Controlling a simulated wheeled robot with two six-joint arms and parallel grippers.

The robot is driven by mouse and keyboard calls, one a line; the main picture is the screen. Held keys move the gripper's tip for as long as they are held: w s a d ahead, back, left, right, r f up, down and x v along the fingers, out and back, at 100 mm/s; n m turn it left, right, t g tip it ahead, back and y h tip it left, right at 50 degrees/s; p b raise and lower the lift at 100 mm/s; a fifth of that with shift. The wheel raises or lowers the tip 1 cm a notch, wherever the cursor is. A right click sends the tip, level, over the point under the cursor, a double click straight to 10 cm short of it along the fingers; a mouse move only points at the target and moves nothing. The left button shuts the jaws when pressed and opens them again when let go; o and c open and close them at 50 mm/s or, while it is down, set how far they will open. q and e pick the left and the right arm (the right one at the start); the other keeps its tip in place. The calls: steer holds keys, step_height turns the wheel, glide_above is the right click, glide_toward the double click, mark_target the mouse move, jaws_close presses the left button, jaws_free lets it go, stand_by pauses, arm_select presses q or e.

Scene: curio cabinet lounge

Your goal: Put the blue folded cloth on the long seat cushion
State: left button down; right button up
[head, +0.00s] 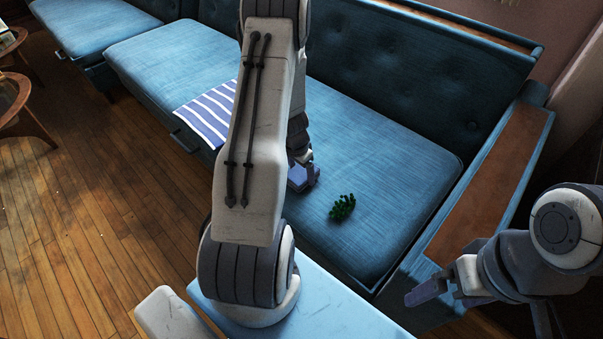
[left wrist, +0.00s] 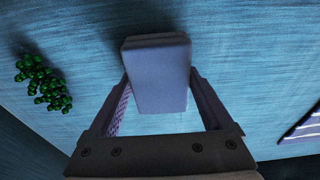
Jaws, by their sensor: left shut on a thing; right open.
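The blue folded cloth (left wrist: 157,75) is a small, thick purple-blue block between the fingers of my left gripper (left wrist: 158,92) in the left wrist view. The left gripper (head: 303,178) is shut on it, low over the long seat cushion (head: 375,160). I cannot tell whether the cloth touches the cushion. In the head view my left arm and gripper hide much of the cloth. The long blue cushion also fills the background of the left wrist view (left wrist: 245,50). My right gripper (head: 432,290) is open and empty at the lower right, near the sofa's arm end.
A green grape-like bunch (head: 342,207) lies on the cushion right of my left gripper. A blue-and-white striped cloth (head: 212,112) lies over the front cushion edge. A wood-topped armrest (head: 495,185) bounds the right end. The cushion between bunch and backrest is clear.

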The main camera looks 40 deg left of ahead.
mark_target(298, 175)
arm_select(q)
steer(key=shift+f, duration=0.2)
jaws_free()
steer(key=shift+r, duration=0.1)
steer(key=shift+r, duration=0.2)
step_height(298, 175, up, 12)
steer(key=s+p, duration=0.1)
steer(key=p, duration=0.4)
steer(key=shift+s+f+p, duration=0.15)
steer(key=shift+s+p, duration=0.25)
